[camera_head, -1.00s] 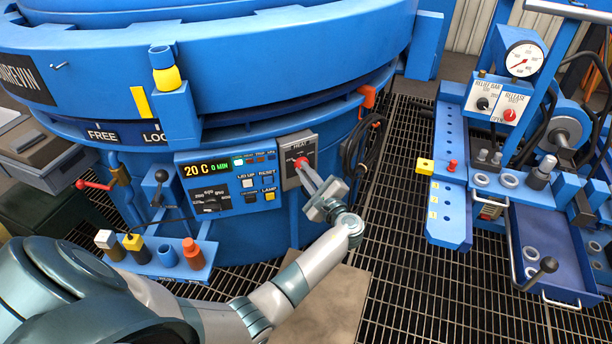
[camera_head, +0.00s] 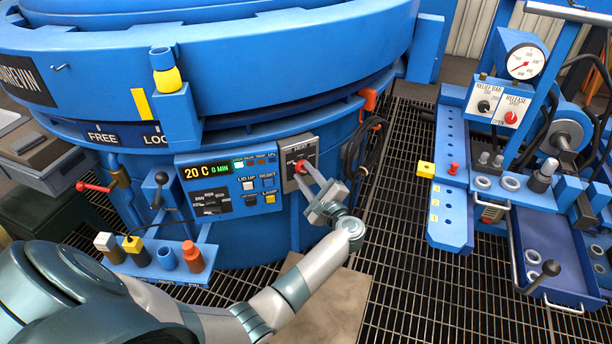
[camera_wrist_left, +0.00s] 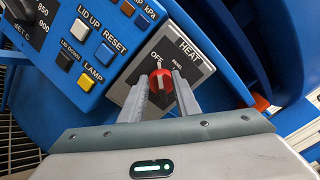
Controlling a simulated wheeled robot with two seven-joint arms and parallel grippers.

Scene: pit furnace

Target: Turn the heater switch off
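The heater switch is a red knob (camera_head: 301,166) on a grey plate marked HEAT (camera_head: 298,149), on the front of the blue furnace. In the left wrist view the red knob (camera_wrist_left: 161,82) shows a pale mark towards the top of the picture, near the OFF lettering; its exact setting is hard to tell. My left gripper (camera_head: 312,174) is at the plate, its two fingers spread. In the left wrist view the gripper (camera_wrist_left: 161,78) has one finger on each side of the knob; whether they touch it is unclear. My right gripper is out of view.
Left of the switch is a control panel (camera_head: 229,182) reading 20 C and 0 MIN, with LID UP, RESET and LAMP buttons. A black cable coil (camera_head: 362,150) hangs to its right. A blue bench (camera_head: 449,215) with gauge stands farther right, over grating floor.

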